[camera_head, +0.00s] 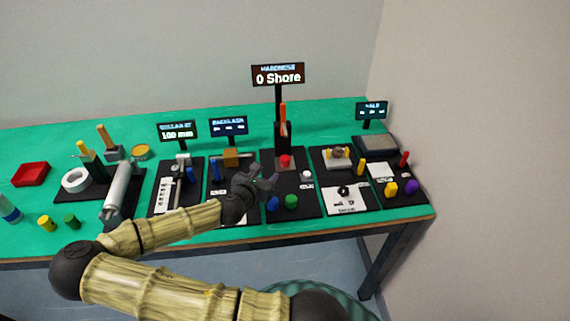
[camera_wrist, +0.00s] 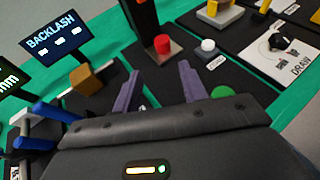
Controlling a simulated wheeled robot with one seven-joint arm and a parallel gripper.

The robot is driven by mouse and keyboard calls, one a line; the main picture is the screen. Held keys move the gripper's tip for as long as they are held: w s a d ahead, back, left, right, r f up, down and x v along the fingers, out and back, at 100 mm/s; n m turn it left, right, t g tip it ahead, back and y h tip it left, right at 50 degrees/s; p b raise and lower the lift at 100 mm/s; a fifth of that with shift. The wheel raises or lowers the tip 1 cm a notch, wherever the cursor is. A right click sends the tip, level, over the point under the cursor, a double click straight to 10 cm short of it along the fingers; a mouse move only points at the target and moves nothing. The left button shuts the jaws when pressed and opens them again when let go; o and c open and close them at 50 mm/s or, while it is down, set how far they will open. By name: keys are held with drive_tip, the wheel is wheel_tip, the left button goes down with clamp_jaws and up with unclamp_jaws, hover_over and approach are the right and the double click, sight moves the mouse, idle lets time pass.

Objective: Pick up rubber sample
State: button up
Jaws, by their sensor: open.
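The hardness tester (camera_head: 283,135), under a sign reading 0 Shore, stands on a black mat (camera_head: 306,200) right of the table's middle. A red cylinder (camera_head: 285,160) is at its foot; it also shows in the wrist view (camera_wrist: 162,44). White (camera_head: 307,175), green (camera_head: 291,201) and blue (camera_head: 272,204) pieces lie on the same mat. No label tells which piece is the rubber sample. My gripper (camera_head: 268,182) is open above the mat's left side. In the wrist view its purple fingers (camera_wrist: 157,84) are apart and empty, with the red cylinder beyond them.
The backlash station (camera_head: 231,158) with its sign (camera_wrist: 54,40) is left of my gripper. The DRAW station (camera_head: 343,192) and a scale (camera_head: 376,145) are to the right. Tools, a red tray (camera_head: 30,174) and loose cylinders lie at the left. Bare green table (camera_head: 60,140) shows behind.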

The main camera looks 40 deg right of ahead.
sight(284, 160)
drive_tip(key=shift+d, duration=0.15)
drive_tip(key=p+x, duration=0.2)
drive_tip(key=x, duration=0.9)
drive_tip(key=shift+w+d+f, duration=0.1)
drive_tip(key=shift+d+f, duration=0.05)
drive_tip(key=shift+d, duration=0.1)
drive_tip(key=shift+w+d+f, duration=0.1)
drive_tip(key=shift+d, duration=0.1)
drive_tip(key=p+x, duration=0.1)
drive_tip(key=x, duration=0.4)
drive_tip(key=shift+f, duration=0.25)
drive_tip(key=shift+c, duration=0.4)
drive_tip(key=c, duration=0.7)
drive_tip(key=shift+c, duration=0.2)
